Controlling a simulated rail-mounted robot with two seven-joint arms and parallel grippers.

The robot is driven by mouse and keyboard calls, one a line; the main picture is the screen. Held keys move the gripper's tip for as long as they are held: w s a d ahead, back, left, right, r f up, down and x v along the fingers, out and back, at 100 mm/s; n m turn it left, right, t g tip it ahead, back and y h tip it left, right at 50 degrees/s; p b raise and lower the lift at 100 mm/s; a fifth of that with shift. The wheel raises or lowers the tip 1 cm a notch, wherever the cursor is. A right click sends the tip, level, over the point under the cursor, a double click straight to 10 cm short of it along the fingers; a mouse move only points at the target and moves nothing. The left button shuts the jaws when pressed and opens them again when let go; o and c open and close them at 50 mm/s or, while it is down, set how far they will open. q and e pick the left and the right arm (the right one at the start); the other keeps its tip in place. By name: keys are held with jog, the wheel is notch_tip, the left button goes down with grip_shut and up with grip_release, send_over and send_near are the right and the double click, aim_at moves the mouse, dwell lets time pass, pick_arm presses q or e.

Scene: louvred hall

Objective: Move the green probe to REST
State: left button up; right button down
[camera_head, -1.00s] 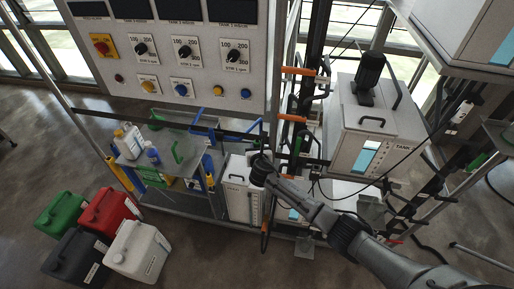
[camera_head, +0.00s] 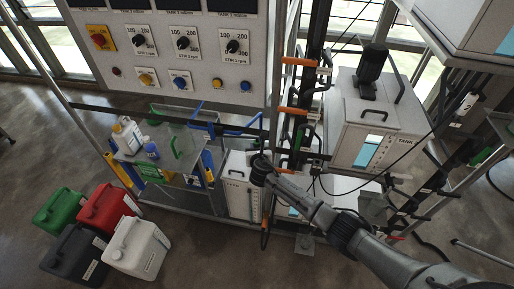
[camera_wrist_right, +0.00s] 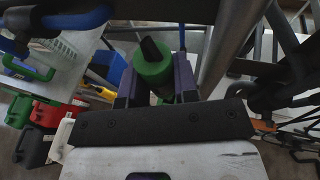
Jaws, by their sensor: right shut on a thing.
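The green probe (camera_wrist_right: 152,70) shows in the right wrist view as a green cylinder with a dark tip. It sits between the two fingers of my right gripper (camera_wrist_right: 157,82), which is shut on it. In the head view my right arm reaches in from the lower right, and its wrist is beside the white tank box below the control panel. The right gripper (camera_head: 259,156) is small and dark there, and I cannot make out the probe in it. I cannot identify a place marked REST. My left gripper is not in view.
The control panel (camera_head: 190,78) stands above a low bench (camera_head: 190,140) with bottles. Orange-handled clamps (camera_head: 297,62) and a post are close right of the gripper. The TANK box (camera_head: 350,145) is further right. Red, green, black and white cans (camera_head: 140,245) stand on the floor at left.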

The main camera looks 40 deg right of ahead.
jog(key=shift+f+b, duration=0.7)
jog(key=shift+f, duration=0.5)
jog(key=shift+r, duration=0.1)
jog(key=c, duration=1.1)
grip_release()
jog(key=shift+c, duration=0.2)
jog(key=o, duration=0.4)
jog(key=shift+c, duration=0.2)
jog(key=shift+r, duration=0.1)
jog(key=s+r+p, duration=0.1)
jog(key=p, duration=0.1)
jog(key=s+a+r+p, duration=0.1)
jog(key=r+p, duration=0.1)
jog(key=p, duration=0.1)
jog(key=s+a+r+p, duration=0.1)
jog(key=r+p, duration=0.1)
jog(key=p, duration=0.1)
jog(key=shift+s+a+r+p, duration=0.2)
jog(key=shift+r+p, duration=0.1)
jog(key=shift+p, duration=0.4)
